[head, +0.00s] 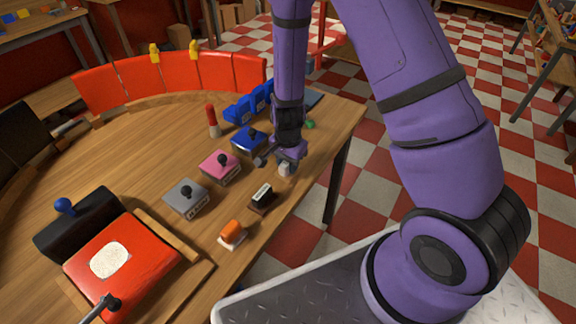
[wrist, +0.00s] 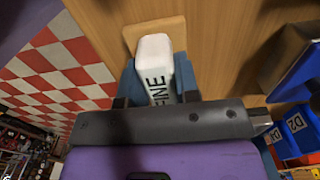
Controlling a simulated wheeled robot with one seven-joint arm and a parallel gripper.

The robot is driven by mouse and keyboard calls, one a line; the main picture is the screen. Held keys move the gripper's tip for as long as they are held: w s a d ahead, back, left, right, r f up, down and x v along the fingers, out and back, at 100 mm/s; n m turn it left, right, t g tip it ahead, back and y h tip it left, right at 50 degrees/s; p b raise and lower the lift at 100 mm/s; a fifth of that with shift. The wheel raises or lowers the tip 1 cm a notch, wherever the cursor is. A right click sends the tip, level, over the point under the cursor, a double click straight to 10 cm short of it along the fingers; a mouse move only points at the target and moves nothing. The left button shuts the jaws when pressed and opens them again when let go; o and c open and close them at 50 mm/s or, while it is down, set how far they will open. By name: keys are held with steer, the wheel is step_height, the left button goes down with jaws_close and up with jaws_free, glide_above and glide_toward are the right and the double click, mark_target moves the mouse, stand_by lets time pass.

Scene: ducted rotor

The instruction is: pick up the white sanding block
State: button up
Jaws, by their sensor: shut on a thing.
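The white sanding block (wrist: 155,62), lettered "FINE" in dark print, sits between the two blue fingers of my gripper (wrist: 158,85) in the wrist view. The gripper is shut on it. A tan wooden piece (wrist: 146,28) shows just beyond the block; I cannot tell whether they touch. In the head view my gripper (head: 287,158) points down at the table's right edge, and the white block (head: 285,169) shows small beneath it. I cannot tell whether the block is clear of the tabletop.
On the wooden table (head: 140,195), a black block (head: 262,196) and an orange block (head: 232,233) stand nearby. Grey (head: 186,198), pink (head: 220,167) and blue (head: 249,139) knobbed boxes stand left of the gripper. Blue bins (head: 248,106) are behind.

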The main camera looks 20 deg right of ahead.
step_height(320, 180, up, 9)
steer(key=shift+r, duration=0.1)
stand_by(0.4)
